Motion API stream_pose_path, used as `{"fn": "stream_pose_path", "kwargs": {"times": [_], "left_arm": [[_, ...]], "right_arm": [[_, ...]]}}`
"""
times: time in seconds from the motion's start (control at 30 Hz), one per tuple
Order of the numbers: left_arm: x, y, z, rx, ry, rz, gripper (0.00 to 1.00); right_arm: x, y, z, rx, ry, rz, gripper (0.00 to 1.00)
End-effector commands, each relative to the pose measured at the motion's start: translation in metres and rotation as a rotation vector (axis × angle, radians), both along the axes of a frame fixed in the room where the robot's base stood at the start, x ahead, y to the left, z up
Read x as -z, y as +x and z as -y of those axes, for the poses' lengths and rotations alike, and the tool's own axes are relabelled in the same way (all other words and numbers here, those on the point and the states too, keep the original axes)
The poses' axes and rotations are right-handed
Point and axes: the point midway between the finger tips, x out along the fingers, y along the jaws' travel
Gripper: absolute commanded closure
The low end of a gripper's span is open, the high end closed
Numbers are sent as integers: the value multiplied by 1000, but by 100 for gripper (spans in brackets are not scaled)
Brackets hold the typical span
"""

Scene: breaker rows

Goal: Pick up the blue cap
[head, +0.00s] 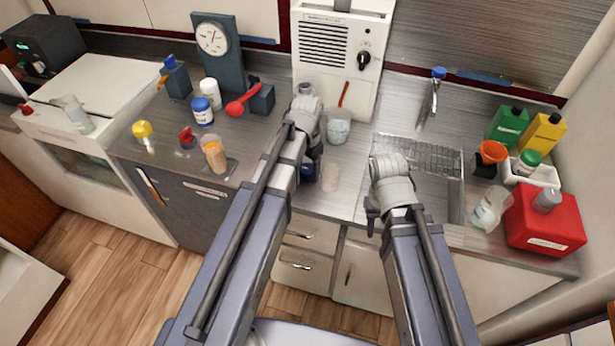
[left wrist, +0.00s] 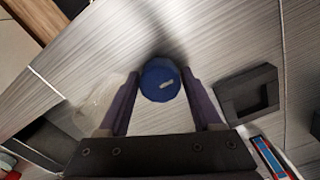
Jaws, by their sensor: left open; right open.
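A clear cup (head: 331,178) stands close beside my left gripper. A dark block with a square recess (left wrist: 232,107) lies to the right in the left wrist view. Several bottles stand on the left counter; a red container (head: 545,222) is right of the sink (head: 430,192).

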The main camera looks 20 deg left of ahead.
Motion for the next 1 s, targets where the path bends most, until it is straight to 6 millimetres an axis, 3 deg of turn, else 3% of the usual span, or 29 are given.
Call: {"fn": "stream_pose_path", "kwargs": {"times": [0.17,0.7,0.77,1.0], "left_arm": [[-1,0,0,0,0,0,35],[-1,0,0,0,0,0,96],[-1,0,0,0,0,0,100],[-3,0,0,0,0,0,100]], "right_arm": [[-1,0,0,0,0,0,59],[-1,0,0,0,0,0,59],[-1,0,0,0,0,0,59],[-3,0,0,0,0,0,59]]}}
